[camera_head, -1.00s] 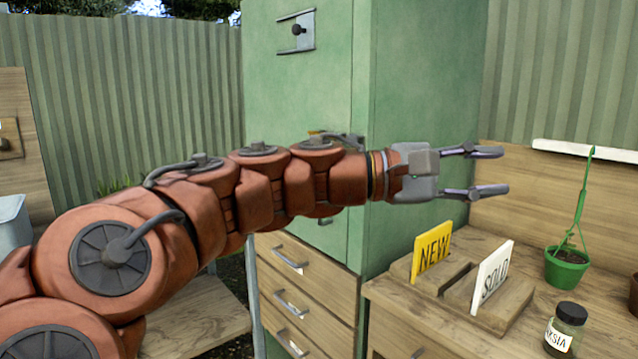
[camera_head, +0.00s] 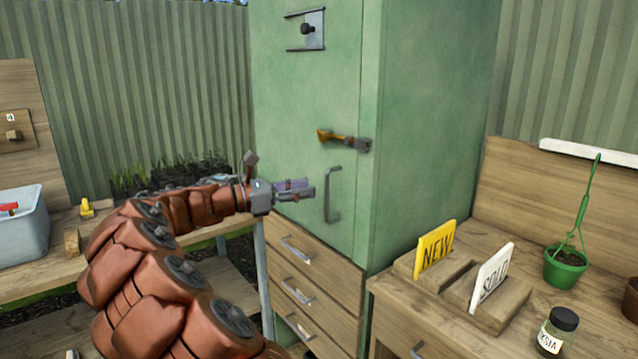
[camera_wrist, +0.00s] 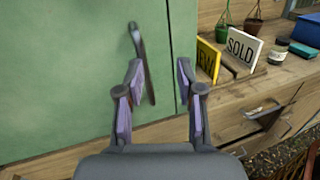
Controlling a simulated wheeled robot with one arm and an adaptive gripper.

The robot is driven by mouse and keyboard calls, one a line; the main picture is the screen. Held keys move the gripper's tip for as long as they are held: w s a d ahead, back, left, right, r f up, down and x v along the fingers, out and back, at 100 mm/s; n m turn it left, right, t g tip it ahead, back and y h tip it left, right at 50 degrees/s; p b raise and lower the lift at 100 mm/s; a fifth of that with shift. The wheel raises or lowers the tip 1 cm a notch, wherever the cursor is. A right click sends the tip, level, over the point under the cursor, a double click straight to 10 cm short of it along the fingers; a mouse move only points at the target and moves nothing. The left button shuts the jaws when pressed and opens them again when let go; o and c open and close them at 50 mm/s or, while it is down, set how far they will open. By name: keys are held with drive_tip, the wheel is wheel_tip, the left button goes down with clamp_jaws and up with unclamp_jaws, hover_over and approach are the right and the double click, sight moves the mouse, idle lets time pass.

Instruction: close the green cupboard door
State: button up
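The green cupboard door (camera_head: 300,90) stands upright at the centre and looks flush or nearly flush with its frame. I cannot tell whether it is fully shut. It carries a grey bar handle (camera_head: 332,195) and a brass lever latch (camera_head: 345,140), which points left. My gripper (camera_head: 305,190) is in front of the lower door, just left of the handle in the head view. In the wrist view my gripper (camera_wrist: 160,68) is open with nothing between its fingers. The handle (camera_wrist: 140,55) shows beyond the left finger, partly hidden by it. Contact with the door cannot be told.
Wooden drawers (camera_head: 310,260) sit under the door. A bench at right holds a yellow NEW sign (camera_head: 435,249), a white SOLD sign (camera_head: 492,278), a potted plant (camera_head: 566,268) and a jar (camera_head: 557,330). A grey-blue tub (camera_head: 20,225) stands on the left bench.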

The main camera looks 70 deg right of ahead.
sight(326, 189)
drive_tip(key=s+d+f+n, duration=0.1)
drive_tip(key=s+d+f, duration=0.1)
drive_tip(key=d, duration=0.3)
drive_tip(key=shift+d+p, duration=0.3)
drive_tip(key=shift+s, duration=0.1)
idle(0.3)
clamp_jaws()
idle(0.5)
